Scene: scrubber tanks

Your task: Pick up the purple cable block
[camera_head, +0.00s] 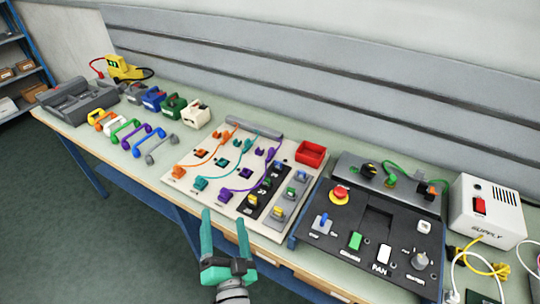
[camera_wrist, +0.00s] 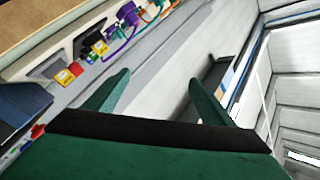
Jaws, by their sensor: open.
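On the white cable board (camera_head: 190,165), a purple cable runs from a purple block (camera_head: 224,196) at the board's front edge, curving right and up. More purple blocks (camera_head: 260,152) sit further back on the board. In the wrist view, a purple block with its cable (camera_wrist: 128,12) shows at the top. My gripper (camera_head: 225,222) is open and empty, fingers pointing up in the picture, in front of the board's front edge.
Orange and teal blocks and cables share the board. A red tray (camera_head: 312,153) and switches (camera_head: 290,192) are at its right. A black control panel (camera_head: 375,225) and white supply box (camera_head: 487,210) stand further right. Coloured handles and boxes (camera_head: 196,115) fill the left bench.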

